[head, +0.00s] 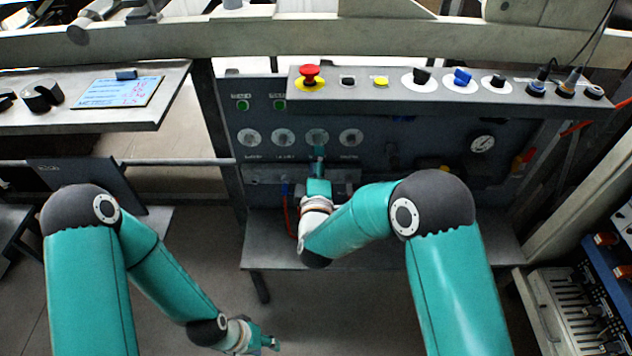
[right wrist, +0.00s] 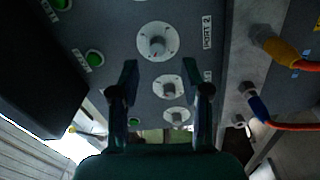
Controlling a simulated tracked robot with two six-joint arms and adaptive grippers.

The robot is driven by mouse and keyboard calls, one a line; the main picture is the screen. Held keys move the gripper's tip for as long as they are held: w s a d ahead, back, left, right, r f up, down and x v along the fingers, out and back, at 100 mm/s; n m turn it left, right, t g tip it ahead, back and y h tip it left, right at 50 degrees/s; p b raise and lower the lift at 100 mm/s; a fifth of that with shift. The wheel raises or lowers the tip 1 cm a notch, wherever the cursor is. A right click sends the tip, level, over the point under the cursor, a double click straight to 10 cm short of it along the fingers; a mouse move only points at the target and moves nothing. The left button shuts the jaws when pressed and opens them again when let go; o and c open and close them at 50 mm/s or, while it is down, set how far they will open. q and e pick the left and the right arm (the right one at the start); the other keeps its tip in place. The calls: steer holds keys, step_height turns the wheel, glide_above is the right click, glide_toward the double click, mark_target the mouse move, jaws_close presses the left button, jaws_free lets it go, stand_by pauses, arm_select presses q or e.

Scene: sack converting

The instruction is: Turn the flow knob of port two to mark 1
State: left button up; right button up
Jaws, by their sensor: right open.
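In the right wrist view the label PORT 2 (right wrist: 207,32) stands beside a grey knob (right wrist: 157,42) on a white dial. Its pointer and marks are too small to read. My right gripper (right wrist: 167,84) is open and empty. Its two dark fingers point toward the panel, with the knob beyond and between their tips, apparently without contact. In the head view my right gripper (head: 318,155) is in front of the row of dials, over the third from the left; labels there are unreadable. My left gripper (head: 271,344) hangs low at the bottom, away from the panel; its jaws are unclear.
Two more knobs (right wrist: 168,87) lie lower in the wrist view. A console (head: 440,90) with a red emergency button (head: 310,74) overhangs the panel. A grey shelf (head: 262,255) lies below. Hoses with blue and yellow fittings (right wrist: 275,48) are at the wrist view's right.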

steer(key=s, duration=0.7)
steer(key=shift+f, duration=0.15)
